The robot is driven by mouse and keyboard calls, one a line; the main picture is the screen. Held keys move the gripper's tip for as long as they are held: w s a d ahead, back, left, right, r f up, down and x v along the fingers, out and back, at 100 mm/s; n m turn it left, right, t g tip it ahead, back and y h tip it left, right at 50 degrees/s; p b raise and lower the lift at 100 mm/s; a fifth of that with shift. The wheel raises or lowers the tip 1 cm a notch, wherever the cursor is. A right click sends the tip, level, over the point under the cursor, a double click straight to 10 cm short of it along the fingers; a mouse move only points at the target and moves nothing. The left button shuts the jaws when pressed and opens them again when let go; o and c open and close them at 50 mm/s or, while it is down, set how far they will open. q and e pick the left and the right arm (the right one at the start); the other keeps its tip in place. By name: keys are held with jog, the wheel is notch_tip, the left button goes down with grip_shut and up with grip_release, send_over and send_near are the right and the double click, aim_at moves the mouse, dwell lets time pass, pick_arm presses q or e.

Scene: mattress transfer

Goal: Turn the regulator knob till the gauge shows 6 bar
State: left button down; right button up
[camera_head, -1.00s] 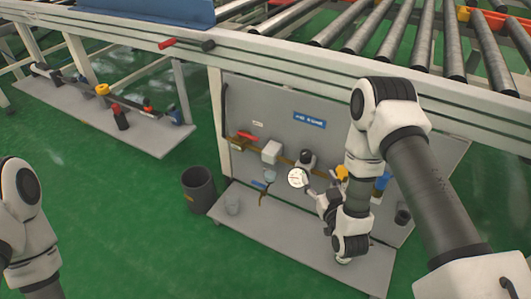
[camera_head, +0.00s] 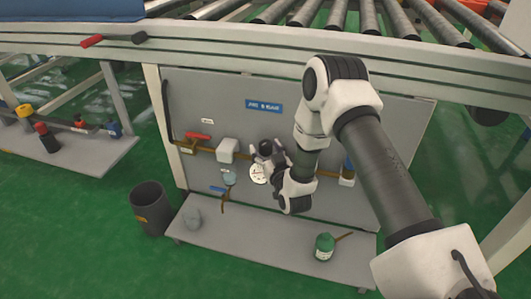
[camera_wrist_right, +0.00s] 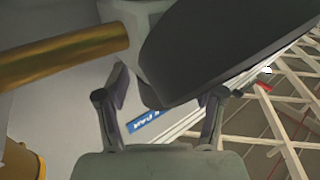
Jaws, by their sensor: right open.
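The black regulator knob (camera_head: 265,147) sits on the brass pipe on the grey panel, above the round white gauge (camera_head: 258,173). The gauge's needle is too small to read. My right gripper (camera_head: 277,158) is at the knob's right side, partly hidden by its own wrist. In the right wrist view, the knob (camera_wrist_right: 215,45) looms large and dark just beyond the two spread fingers of the right gripper (camera_wrist_right: 168,85). The fingers are open, and I cannot tell whether they touch it. My left gripper is out of view.
A brass pipe (camera_wrist_right: 60,55) runs in from the left in the wrist view. The panel also carries a red-handled valve (camera_head: 198,136) and a white box (camera_head: 228,150). A green bottle (camera_head: 325,246) stands on the lower shelf (camera_head: 270,240). A dark bin (camera_head: 150,208) stands left.

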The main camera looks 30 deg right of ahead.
jog(key=c, duration=1.2)
jog(key=shift+o, duration=0.2)
